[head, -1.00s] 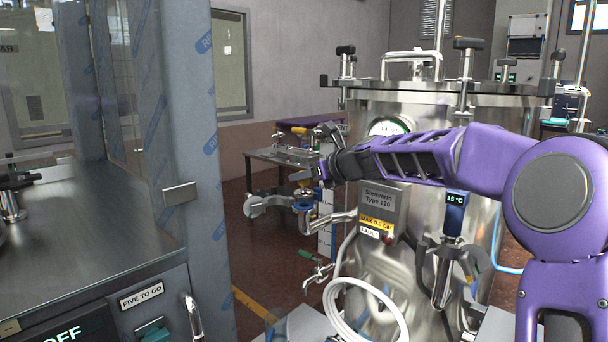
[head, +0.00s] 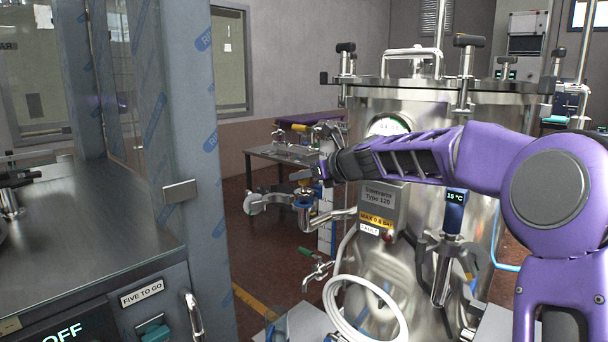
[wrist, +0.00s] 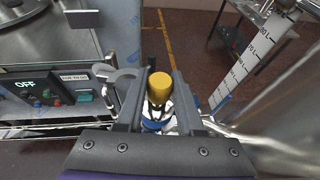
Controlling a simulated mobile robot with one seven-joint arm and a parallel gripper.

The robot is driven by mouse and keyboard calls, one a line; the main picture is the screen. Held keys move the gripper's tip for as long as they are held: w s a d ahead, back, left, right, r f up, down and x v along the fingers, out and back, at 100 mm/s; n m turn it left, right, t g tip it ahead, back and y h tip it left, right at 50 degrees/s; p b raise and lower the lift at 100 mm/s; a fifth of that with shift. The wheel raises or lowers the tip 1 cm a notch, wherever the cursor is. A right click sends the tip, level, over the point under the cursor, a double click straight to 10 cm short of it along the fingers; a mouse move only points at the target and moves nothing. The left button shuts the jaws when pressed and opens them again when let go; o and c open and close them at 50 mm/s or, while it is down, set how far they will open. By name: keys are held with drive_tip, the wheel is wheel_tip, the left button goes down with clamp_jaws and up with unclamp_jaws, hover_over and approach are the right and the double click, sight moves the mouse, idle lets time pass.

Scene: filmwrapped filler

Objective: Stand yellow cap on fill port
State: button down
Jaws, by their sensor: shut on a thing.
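The yellow cap (wrist: 159,86) sits between the two fingers of my gripper (wrist: 159,92) in the wrist view, and the gripper is shut on it. In the head view my gripper (head: 316,173) is at the end of the purple arm, just above the fill port (head: 304,198). The port is a short upright metal mouth with a blue ring, on a bent pipe from the steel tank. In the wrist view the blue ring (wrist: 152,125) shows behind the cap and fingers. I cannot tell whether the cap touches the port.
The steel tank (head: 410,260) with its label box (head: 380,203) stands close on the right. A grey clamp-like fitting (head: 262,201) lies left of the port. A steel bench (head: 85,230) and door post fill the left. Open floor lies between.

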drive_tip(key=shift+f, duration=0.15)
drive_tip(key=shift+f+b, duration=0.5)
drive_tip(key=shift+f, duration=0.2)
idle(0.3)
drive_tip(key=shift+f, duration=0.25)
drive_tip(key=shift+f+b, duration=0.25)
drive_tip(key=shift+b, duration=0.1)
idle(0.6)
drive_tip(key=shift+c, duration=2.3)
unclamp_jaws()
drive_tip(key=v, duration=1.7)
drive_tip(key=shift+d+b, duration=0.15)
drive_tip(key=shift+b, duration=0.2)
